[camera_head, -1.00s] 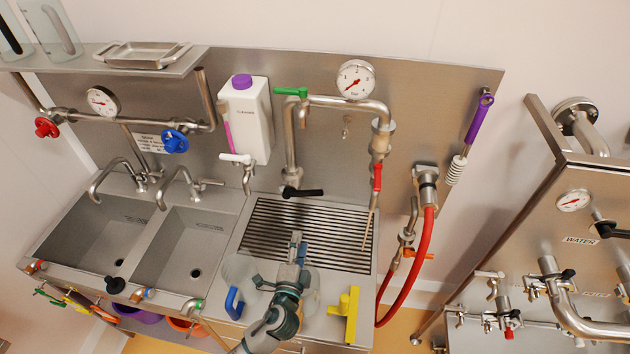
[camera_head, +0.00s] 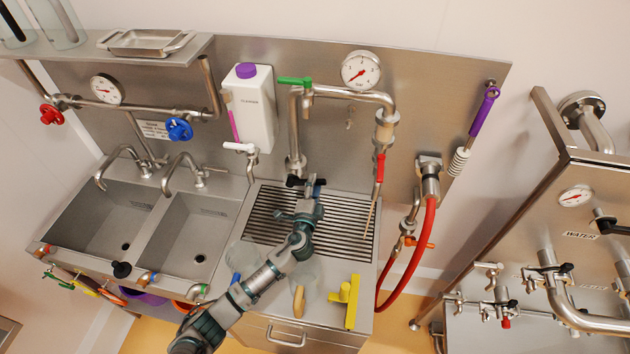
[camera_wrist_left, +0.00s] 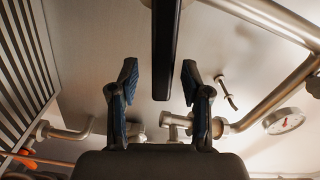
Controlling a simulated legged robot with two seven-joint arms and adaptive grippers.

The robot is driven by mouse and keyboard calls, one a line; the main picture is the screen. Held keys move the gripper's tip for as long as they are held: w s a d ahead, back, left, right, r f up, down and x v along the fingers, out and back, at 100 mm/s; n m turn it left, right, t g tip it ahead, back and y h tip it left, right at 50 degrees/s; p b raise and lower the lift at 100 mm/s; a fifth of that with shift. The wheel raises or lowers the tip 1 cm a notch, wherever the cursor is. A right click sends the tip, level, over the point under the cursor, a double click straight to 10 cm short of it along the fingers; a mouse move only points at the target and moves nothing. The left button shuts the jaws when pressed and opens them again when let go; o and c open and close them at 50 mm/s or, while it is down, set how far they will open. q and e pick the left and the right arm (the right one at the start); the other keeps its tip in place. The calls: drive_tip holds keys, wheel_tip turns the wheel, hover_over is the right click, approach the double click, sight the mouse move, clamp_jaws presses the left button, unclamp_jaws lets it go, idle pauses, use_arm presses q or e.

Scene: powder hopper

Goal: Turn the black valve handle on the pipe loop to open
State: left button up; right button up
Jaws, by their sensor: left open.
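The black valve handle (camera_head: 293,181) sits low on the left leg of the steel pipe loop (camera_head: 294,125), above the drain grate. My left gripper (camera_head: 311,187) is at the handle in the head view and covers part of it. In the left wrist view, the handle (camera_wrist_left: 165,50) is a long dark bar with its end between the two open blue fingers of my gripper (camera_wrist_left: 160,85). A gap shows on each side of the bar, so the fingers are not closed on it. My right gripper is not in view.
A slotted drain grate (camera_head: 345,220) lies under my left arm. A green handle (camera_head: 295,82) and a gauge (camera_head: 361,71) are at the loop's top. A white cleaner bottle (camera_head: 249,105) stands left, a red hose (camera_head: 424,235) hangs right, and a yellow squeegee (camera_head: 352,302) lies in front.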

use_arm(q)
drive_tip(key=shift+w+d, duration=0.15)
drive_tip(key=shift+w, duration=0.55)
drive_tip(key=shift+w+a, duration=0.2)
drive_tip(key=shift+a, duration=0.15)
drive_tip(key=shift+c, duration=0.8)
drive_tip(key=shift+s, duration=0.1)
clamp_jaws()
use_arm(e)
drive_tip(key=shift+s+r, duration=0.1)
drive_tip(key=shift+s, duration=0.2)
